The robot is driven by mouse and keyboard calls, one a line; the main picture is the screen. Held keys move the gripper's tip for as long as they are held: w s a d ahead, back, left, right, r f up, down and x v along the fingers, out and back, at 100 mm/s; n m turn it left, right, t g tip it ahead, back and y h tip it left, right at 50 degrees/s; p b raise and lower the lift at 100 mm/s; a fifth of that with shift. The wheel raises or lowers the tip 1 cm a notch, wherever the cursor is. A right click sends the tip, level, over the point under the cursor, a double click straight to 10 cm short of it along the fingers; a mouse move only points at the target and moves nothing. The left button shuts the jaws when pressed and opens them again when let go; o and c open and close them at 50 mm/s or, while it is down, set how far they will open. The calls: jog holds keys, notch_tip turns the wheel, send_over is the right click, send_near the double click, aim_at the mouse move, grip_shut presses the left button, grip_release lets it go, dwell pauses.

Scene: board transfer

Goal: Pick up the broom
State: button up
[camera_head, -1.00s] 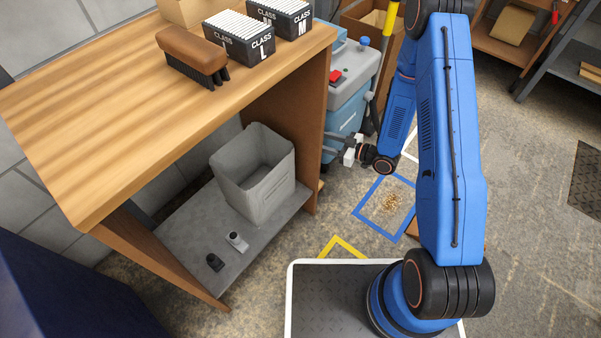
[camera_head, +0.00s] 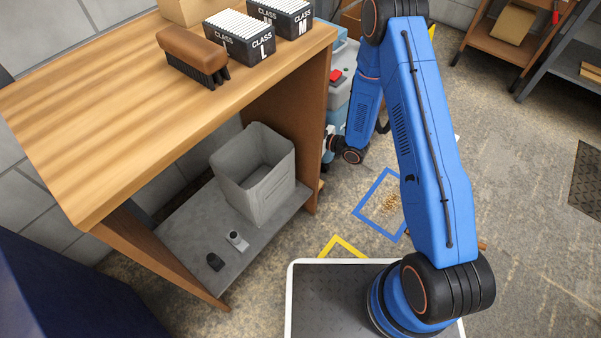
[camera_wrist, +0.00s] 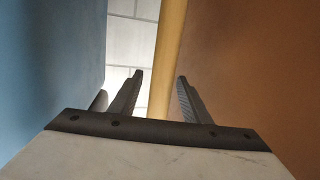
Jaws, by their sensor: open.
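In the wrist view, a tan-yellow pole (camera_wrist: 168,50), which looks like the broom's handle, stands nearly upright between and beyond the fingers of my gripper (camera_wrist: 160,85). The fingers are apart, and the lower part of the pole passes behind the gripper's body. I cannot tell whether either finger touches it. In the head view, my gripper (camera_head: 328,148) is low beside the table's right side panel, partly hidden. The broom's head shows in neither view; a small yellow bit (camera_head: 432,31) shows beside my arm at the top.
A blue-grey cart with a red button (camera_head: 336,76) stands behind the wooden table (camera_head: 110,130). In the wrist view, a blue surface (camera_wrist: 50,60) and a brown panel (camera_wrist: 250,70) flank the gripper closely. A brush (camera_head: 193,57) lies on the table. Open floor (camera_head: 530,220) is to the right.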

jog(key=shift+w+a+f, duration=0.1)
jog(key=shift+w+a, duration=0.25)
jog(key=shift+a, duration=0.3)
grip_shut()
dwell(1.0)
